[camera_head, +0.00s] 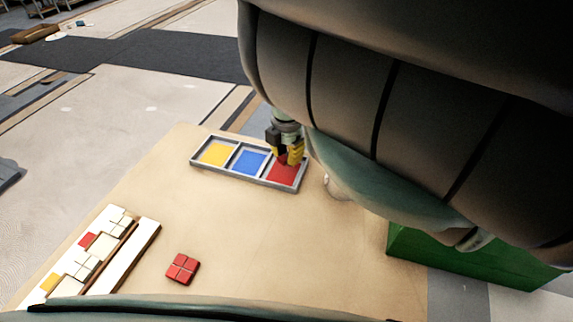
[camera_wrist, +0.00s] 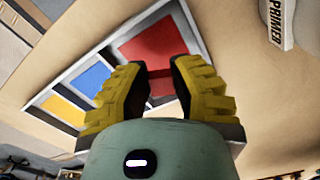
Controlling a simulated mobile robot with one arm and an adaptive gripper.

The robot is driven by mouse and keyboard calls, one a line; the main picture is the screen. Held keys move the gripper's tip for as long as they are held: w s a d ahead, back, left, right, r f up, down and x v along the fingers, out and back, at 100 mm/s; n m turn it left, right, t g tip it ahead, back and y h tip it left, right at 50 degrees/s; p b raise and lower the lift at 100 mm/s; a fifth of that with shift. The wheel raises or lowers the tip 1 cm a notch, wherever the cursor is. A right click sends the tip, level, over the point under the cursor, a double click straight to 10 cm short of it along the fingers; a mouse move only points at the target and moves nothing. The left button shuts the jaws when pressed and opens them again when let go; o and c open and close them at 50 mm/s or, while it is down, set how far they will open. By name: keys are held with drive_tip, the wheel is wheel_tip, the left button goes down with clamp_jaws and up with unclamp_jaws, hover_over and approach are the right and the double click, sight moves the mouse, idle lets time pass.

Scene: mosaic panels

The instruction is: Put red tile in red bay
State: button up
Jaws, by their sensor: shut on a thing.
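A grey tray (camera_head: 225,175) lies on the table with a yellow, a blue and a red bay in a row. The red bay (camera_head: 284,174) is at its right end; in the wrist view it is the red square (camera_wrist: 158,45) beyond my fingertips. My gripper (camera_head: 288,158) has yellow fingers and is low over the back part of the red bay. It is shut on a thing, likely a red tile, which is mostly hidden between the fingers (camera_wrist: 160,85). I cannot tell whether it touches the bay floor.
A block of red tiles (camera_head: 182,268) lies on the table at the front. A cream mosaic panel (camera_head: 104,243) with red and yellow pieces is at the left. A white object marked PRIMER (camera_wrist: 277,22) stands near the tray. A green box (camera_head: 470,262) is at the right.

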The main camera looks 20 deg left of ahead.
sight(287, 170)
wheel_tip(287, 170, down, 2)
drive_tip(key=shift+s+a+f, duration=0.15)
drive_tip(key=shift+f, duration=0.55)
drive_tip(key=shift+f, duration=0.1)
drive_tip(key=o, duration=0.5)
drive_tip(key=shift+o, duration=0.2)
